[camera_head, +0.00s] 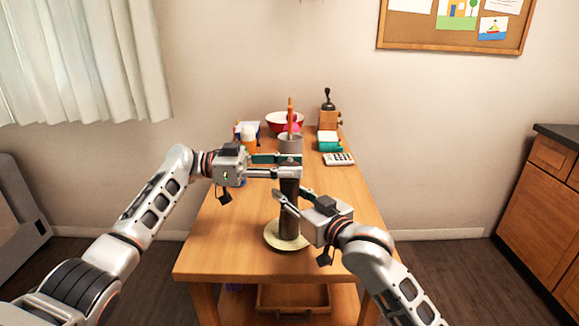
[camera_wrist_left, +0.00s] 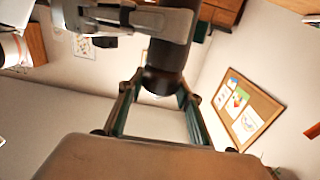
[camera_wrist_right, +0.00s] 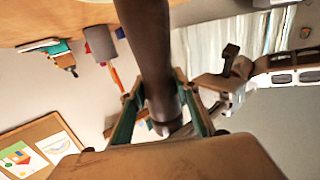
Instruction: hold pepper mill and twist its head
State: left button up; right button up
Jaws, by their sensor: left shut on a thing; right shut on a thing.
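The pepper mill (camera_head: 290,226) is a tall dark brown column standing upright over a pale round plate (camera_head: 271,236) near the table's front. My left gripper (camera_head: 290,172) is shut on the mill's upper end, coming in from the left. My right gripper (camera_head: 284,204) is shut on its body lower down, coming in from the right. In the left wrist view the dark mill (camera_wrist_left: 170,58) runs between the fingers. In the right wrist view the brown mill (camera_wrist_right: 148,45) passes between the fingers. The seam between head and body is hidden or too small to tell.
The tabletop's (camera_head: 222,245) front corners are clear.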

pick_arm(q)
jog(key=shift+a+f+m+g, duration=0.1)
jog(key=shift+f+m+g, duration=0.1)
jog(key=shift+m+g, duration=0.1)
dwell(0.4)
jog(key=o, duration=1.1)
jog(key=shift+r, duration=0.1)
jog(key=a, duration=0.8)
jog(key=w+a, duration=0.1)
jog(key=a, duration=0.3)
